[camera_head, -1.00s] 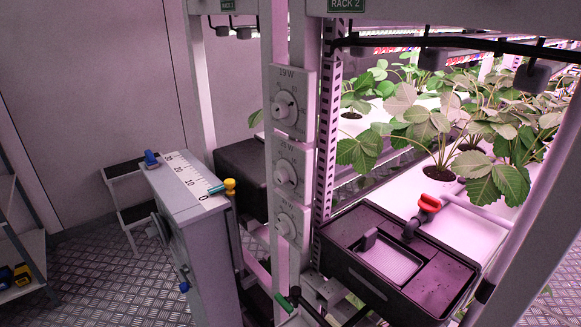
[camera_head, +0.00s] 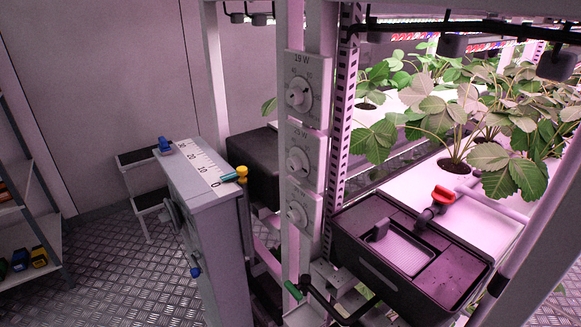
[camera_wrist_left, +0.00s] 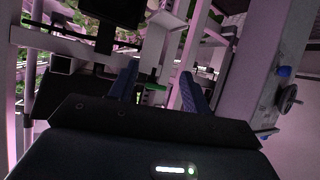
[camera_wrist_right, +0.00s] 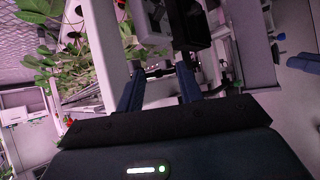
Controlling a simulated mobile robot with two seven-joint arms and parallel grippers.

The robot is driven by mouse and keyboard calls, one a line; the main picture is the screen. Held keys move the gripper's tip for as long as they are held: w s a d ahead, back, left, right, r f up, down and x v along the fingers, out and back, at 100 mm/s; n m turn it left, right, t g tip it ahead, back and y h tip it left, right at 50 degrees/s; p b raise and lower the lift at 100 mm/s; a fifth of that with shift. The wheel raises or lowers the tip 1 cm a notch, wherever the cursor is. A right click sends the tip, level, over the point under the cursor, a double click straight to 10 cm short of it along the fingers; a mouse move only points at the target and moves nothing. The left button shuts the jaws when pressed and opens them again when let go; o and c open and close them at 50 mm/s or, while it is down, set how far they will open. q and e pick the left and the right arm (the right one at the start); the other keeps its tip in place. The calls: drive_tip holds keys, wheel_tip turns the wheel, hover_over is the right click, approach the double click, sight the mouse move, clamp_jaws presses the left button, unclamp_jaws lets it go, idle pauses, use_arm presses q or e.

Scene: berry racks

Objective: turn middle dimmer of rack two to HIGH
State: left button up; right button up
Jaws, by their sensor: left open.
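Three pale dimmer plates with round white knobs run down a rack post in the head view. The middle dimmer (camera_head: 298,161) sits between the upper dimmer (camera_head: 299,95), marked 19 W, and the lower dimmer (camera_head: 297,214). The middle knob's exact setting is too small to read. Neither gripper shows in the head view. My left gripper (camera_wrist_left: 158,72) has its blue fingers apart with nothing between them. My right gripper (camera_wrist_right: 160,68) also has its fingers apart and empty. No dimmer is clearly visible in the wrist views.
A grey cabinet (camera_head: 215,205) with a scale on top stands left of the post. A black tank (camera_head: 365,265) with a red-handled valve (camera_head: 443,194) stands right of it, below strawberry plants (camera_head: 455,110). A shelf (camera_head: 28,240) is at far left. Patterned floor (camera_head: 115,275) is open between.

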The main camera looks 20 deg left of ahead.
use_arm(q)
drive_tip(key=w+a+r+t+h+b, duration=0.2)
drive_tip(key=w+a+r+t, duration=0.2)
drive_tip(key=w+r, duration=0.4)
drive_tip(key=m+t+h+b, duration=0.2)
drive_tip(key=t+h+b, duration=0.1)
drive_tip(key=h, duration=0.4)
approach(290, 166)
drive_tip(key=shift+y, duration=0.3)
drive_tip(key=p+x, duration=0.2)
drive_tip(key=x, duration=0.5)
drive_tip(key=shift+d+r+p, duration=0.15)
drive_tip(key=shift+r+p, duration=0.1)
drive_tip(key=shift+p, duration=0.05)
drive_tip(key=shift+w+d+r, duration=0.15)
drive_tip(key=shift+w+d, duration=0.15)
drive_tip(key=shift+w, duration=0.15)
use_arm(e)
drive_tip(key=shift+w+a+f+y, duration=0.15)
drive_tip(key=shift+a+f+y, duration=0.15)
drive_tip(key=shift+a, duration=0.3)
use_arm(q)
drive_tip(key=shift+c, duration=0.2)
